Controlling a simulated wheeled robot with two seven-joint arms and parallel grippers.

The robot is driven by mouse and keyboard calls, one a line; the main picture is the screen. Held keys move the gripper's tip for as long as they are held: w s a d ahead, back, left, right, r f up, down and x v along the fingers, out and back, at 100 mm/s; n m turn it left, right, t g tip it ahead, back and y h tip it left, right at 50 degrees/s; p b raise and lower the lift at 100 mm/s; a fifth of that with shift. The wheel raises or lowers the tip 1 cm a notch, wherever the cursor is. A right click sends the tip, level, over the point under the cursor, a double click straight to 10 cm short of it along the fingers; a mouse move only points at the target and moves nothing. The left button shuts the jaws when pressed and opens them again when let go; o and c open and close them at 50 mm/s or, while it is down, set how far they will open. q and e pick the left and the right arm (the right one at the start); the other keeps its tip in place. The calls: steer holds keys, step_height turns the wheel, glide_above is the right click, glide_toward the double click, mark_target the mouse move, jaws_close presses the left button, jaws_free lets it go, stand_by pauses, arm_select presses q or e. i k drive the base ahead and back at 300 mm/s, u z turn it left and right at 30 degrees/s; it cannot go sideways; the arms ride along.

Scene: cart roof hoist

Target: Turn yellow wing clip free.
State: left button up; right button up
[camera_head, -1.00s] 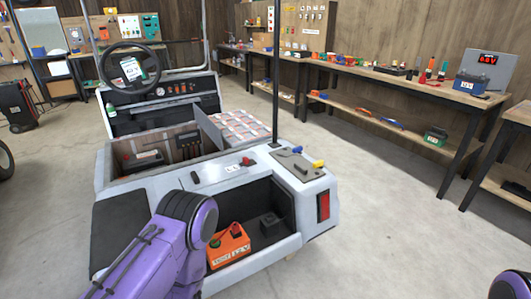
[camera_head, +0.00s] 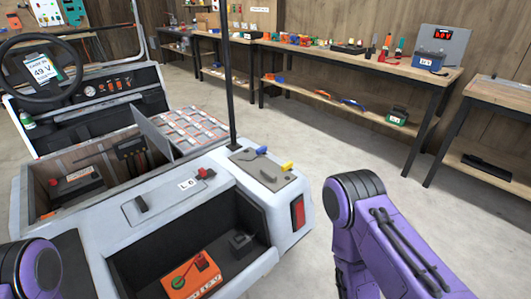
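The yellow wing clip (camera_head: 287,166) sits at the right edge of a grey plate (camera_head: 262,172) on the cart's rear deck. A blue clip (camera_head: 262,151) is on the same plate, to its left and farther back. Whether the yellow clip is fastened is too small to tell. My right arm rises at the right, beside the cart, with its purple elbow to the right of the yellow clip. My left arm shows only at the bottom left corner. Neither gripper is in the picture.
The cart (camera_head: 295,240) has a black post (camera_head: 230,90) behind the plate. An orange box (camera_head: 192,277) sits in its open rear bay. A long workbench (camera_head: 365,65) with tools runs along the back wall. The floor right of the cart is clear.

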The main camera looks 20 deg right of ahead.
mark_target(288, 166)
steer(key=z, duration=0.3)
steer(key=i, duration=0.8)
steer(key=z, duration=0.6)
